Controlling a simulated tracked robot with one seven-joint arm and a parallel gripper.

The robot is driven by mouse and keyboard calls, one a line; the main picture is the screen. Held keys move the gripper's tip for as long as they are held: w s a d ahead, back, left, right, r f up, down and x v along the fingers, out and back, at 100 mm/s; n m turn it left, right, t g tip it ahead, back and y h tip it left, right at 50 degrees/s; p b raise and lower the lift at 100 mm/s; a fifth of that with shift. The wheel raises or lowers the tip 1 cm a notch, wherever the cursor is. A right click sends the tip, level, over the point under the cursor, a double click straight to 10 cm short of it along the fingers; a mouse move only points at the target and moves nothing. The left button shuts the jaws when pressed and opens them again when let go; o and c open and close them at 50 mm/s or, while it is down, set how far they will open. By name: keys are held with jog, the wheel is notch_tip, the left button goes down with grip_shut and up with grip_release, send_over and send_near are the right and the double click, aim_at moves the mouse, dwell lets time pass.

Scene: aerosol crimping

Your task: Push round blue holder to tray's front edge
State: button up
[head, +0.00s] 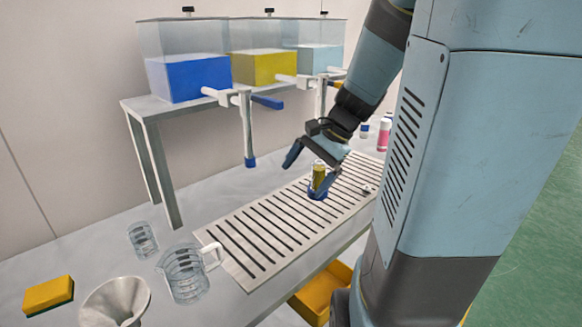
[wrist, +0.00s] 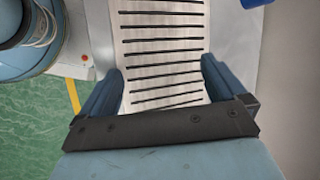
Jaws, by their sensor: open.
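A yellow-olive cylinder (head: 319,173) stands upright in the holder. My gripper (head: 310,170) is open above the tray. The holder is not seen in that view.
A clear jug (head: 185,275), a beaker (head: 143,240), a funnel (head: 115,303) and a yellow sponge (head: 48,295) stand left of the tray. Tanks with blue (head: 188,78), yellow and pale liquid stand on a shelf behind; a blue-tipped spout (head: 249,140) hangs down. A pink bottle (head: 384,135) is far right.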

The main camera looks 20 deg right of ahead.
jog(key=w+d+f+m+t+y, duration=0.1)
jog(key=w+d+f+m+t, duration=0.1)
jog(key=d+f+m, duration=0.2)
jog(key=w+d+f+m+t+y, duration=0.1)
jog(key=w+d+f+m+t, duration=0.1)
jog(key=d+m, duration=0.4)
jog(key=w+d+f+m+t+y, duration=0.1)
jog(key=d+f+m+t, duration=0.3)
jog(key=d, duration=0.7)
jog(key=shift+w+f+m, duration=0.7)
jog(key=shift+f+m, duration=0.2)
jog(key=x, duration=1.3)
jog(key=shift+w+a+f, duration=0.15)
jog(key=shift+a, duration=0.25)
jog(key=c, duration=1.1)
